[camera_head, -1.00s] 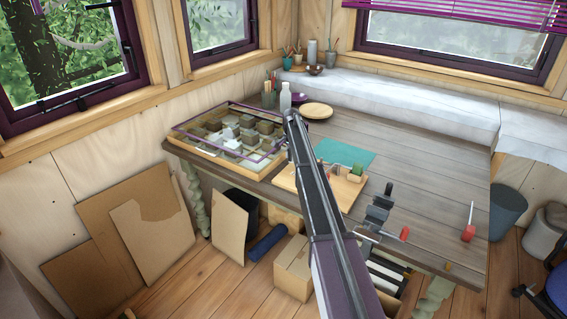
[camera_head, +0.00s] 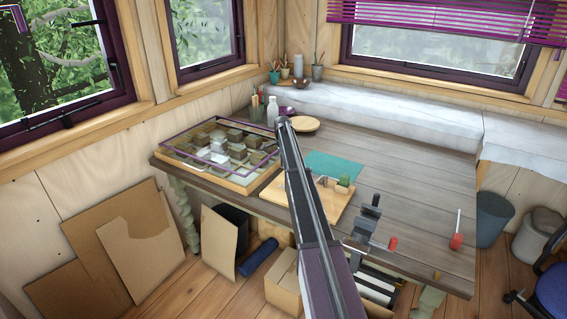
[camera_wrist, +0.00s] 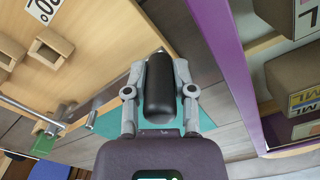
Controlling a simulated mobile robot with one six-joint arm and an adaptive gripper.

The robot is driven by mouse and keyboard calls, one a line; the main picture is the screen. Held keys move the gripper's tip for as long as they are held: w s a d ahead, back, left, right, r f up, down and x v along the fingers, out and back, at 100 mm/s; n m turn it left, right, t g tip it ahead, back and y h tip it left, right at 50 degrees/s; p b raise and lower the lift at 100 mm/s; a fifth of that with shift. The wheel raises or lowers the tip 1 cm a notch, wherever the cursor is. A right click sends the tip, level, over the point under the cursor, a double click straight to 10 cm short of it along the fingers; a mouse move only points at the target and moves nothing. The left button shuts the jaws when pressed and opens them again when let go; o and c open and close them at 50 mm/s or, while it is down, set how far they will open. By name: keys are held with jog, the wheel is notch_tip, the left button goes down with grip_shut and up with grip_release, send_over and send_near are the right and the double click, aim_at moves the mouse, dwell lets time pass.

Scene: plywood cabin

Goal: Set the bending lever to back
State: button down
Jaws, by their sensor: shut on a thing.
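In the wrist view my gripper (camera_wrist: 159,70) is shut on a black rounded handle (camera_wrist: 158,98), with one grey finger on each side of it. It looks like the grip of the bending lever; its far end reaches past the fingertips. The rest of the lever, and how it joins its base, cannot be made out. A wooden board (camera_wrist: 100,50) with several blocks lies on the left. In the head view the board (camera_head: 330,207) is on the workbench, partly behind my arm. My gripper and the handle cannot be made out there.
A purple-framed display case (camera_head: 175,143) stands on the workbench (camera_head: 425,190), close on the right in the wrist view (camera_wrist: 222,70). A vise (camera_head: 368,222) with a red handle sits at the front edge. A teal mat (camera_head: 345,163) lies behind the board. The bench's right side is mostly clear.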

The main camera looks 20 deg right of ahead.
jog(key=shift+c, duration=2.2)
grip_release()
jog(key=shift+d, duration=0.2)
jog(key=shift+r, duration=0.1)
